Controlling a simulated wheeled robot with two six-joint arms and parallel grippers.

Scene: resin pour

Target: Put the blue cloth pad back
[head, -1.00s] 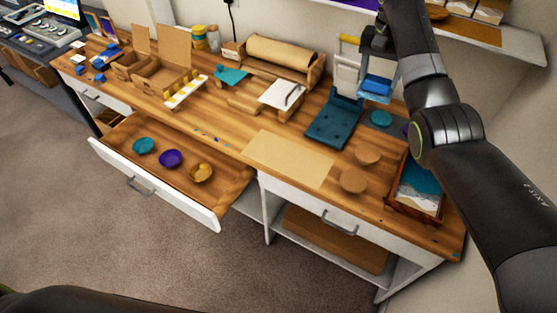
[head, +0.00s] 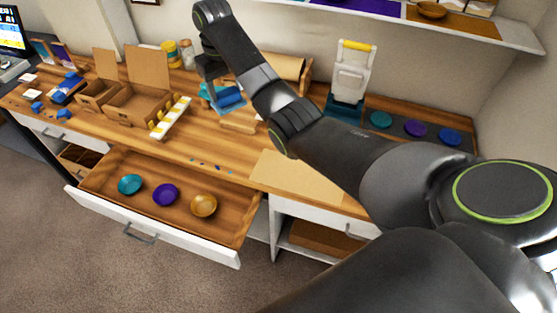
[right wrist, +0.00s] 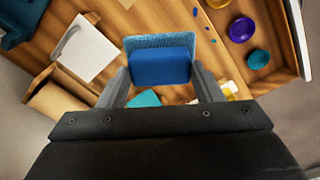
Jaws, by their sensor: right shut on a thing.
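The blue cloth pad (head: 231,100) is held by my right gripper (head: 222,92), up over the back of the wooden bench. In the right wrist view the pad (right wrist: 160,66) sits between the two fingers, with a lighter blue fuzzy strip along its far edge. My right gripper (right wrist: 160,82) is shut on it. A teal piece (right wrist: 146,98) lies on the bench below the pad and is partly hidden by it. My left gripper is not in view.
An open drawer (head: 115,212) holds teal, purple and gold bowls. Cardboard boxes (head: 138,103), a yellow-and-white strip (head: 171,117) and jars (head: 186,53) stand left of the gripper. A white press-like device (head: 351,75) stands to the right.

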